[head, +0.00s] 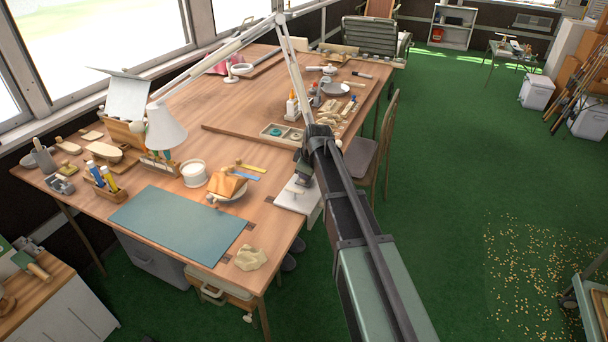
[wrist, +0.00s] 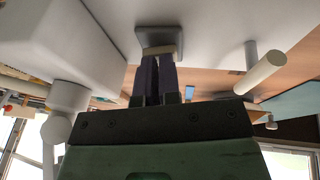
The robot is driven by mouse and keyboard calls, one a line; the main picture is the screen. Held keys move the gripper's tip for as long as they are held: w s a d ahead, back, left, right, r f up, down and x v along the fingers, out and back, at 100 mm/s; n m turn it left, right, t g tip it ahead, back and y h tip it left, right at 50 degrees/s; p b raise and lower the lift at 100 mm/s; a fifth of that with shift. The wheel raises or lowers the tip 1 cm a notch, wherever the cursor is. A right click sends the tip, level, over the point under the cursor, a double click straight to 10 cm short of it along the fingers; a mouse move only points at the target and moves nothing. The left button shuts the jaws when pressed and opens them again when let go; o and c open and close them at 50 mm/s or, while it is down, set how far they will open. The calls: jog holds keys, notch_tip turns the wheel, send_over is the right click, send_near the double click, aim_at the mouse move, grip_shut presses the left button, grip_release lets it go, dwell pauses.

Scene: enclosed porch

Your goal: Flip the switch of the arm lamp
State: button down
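The arm lamp has a white cone shade (head: 166,130) over the desk's left half, and its pale jointed arm (head: 283,45) rises in the middle of the head view. A white base (head: 292,203) sits at the desk's right edge beneath my gripper (head: 304,182). In the wrist view my gripper's two dark fingers (wrist: 155,62) are together, with nothing visible between them. Their tips are at a small beige switch piece (wrist: 159,50) on a grey plate (wrist: 153,30) set in a white surface. I cannot tell whether they touch it. The head view hides the switch.
The wooden desk (head: 250,95) carries a teal mat (head: 180,224), a white jar (head: 194,174), an orange-brown object on a plate (head: 228,186) and several tools. A chair (head: 375,155) stands close right of my arm.

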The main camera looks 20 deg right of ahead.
jog(key=shift+w+r, duration=0.1)
jog(key=shift+w, duration=0.05)
jog(key=shift+r+p, duration=0.3)
jog(key=shift+p, duration=0.25)
jog(key=a+p+v, duration=0.1)
jog(key=p+v, duration=1.1)
jog(key=v, duration=0.1)
jog(key=shift+s+a, duration=0.2)
jog(key=shift+s, duration=0.15)
jog(key=s+a+m+g, duration=0.2)
jog(key=s+m, duration=0.3)
jog(key=s, duration=0.7)
jog(key=s+a+m+g+h, duration=0.1)
jog(key=s+a+m, duration=0.3)
jog(key=s, duration=0.8)
jog(key=shift+f+m+g, duration=0.4)
jog(key=shift+f+m, duration=0.05)
jog(key=shift+m, duration=0.35)
